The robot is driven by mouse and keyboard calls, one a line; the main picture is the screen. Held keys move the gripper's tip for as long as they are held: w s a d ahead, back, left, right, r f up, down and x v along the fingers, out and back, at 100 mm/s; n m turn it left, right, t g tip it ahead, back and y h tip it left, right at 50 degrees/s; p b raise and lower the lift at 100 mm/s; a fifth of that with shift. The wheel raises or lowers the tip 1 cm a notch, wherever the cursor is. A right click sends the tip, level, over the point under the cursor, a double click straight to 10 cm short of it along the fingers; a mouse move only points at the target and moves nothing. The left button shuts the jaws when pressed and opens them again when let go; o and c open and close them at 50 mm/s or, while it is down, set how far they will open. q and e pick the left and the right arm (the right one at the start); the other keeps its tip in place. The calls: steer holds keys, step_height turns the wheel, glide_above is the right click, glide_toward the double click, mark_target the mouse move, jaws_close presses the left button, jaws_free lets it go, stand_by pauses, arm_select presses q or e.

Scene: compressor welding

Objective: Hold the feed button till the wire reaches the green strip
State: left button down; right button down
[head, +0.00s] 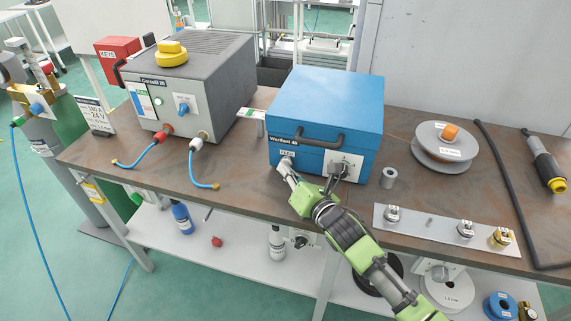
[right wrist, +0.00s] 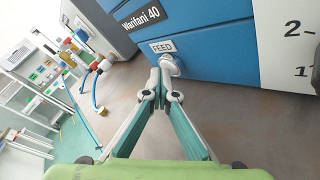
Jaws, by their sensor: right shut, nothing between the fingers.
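The blue wire feeder box (head: 325,105), labelled "Warifani 40", stands on the brown bench. Its round pale feed button (right wrist: 171,66) sits beside the FEED label (right wrist: 162,46) on the front face. My right gripper (head: 286,165) is shut and empty, its fingertips at the button. In the right wrist view the closed fingertips (right wrist: 160,74) meet or nearly meet the button; whether it is pressed in I cannot tell. My left gripper is not in view.
The grey welder (head: 190,85) with blue cables stands to the left. Right of the feeder are a small grey cylinder (head: 389,178), a wire spool (head: 443,147), a metal plate (head: 430,222) with nozzle parts, and a torch (head: 545,160). A lower shelf holds bottles and spools.

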stand_by(0.7)
steer(key=shift+s+a+p, duration=0.25)
steer(key=shift+s+p, duration=0.2)
steer(key=shift+s, duration=0.35)
steer(key=shift+s+a, duration=0.1)
steer(key=shift+s, duration=0.2)
steer(key=shift+s+a+p, duration=0.2)
steer(key=shift+s+p, duration=0.1)
steer(key=shift+s, duration=0.4)
steer(key=shift+s+a+p, duration=0.25)
steer(key=shift+s+p, duration=0.05)
steer(key=shift+s, duration=0.4)
steer(key=shift+s+a+p, duration=0.2)
steer(key=shift+s+p, duration=0.1)
steer(key=shift+s, duration=0.4)
steer(key=shift+f, duration=0.15)
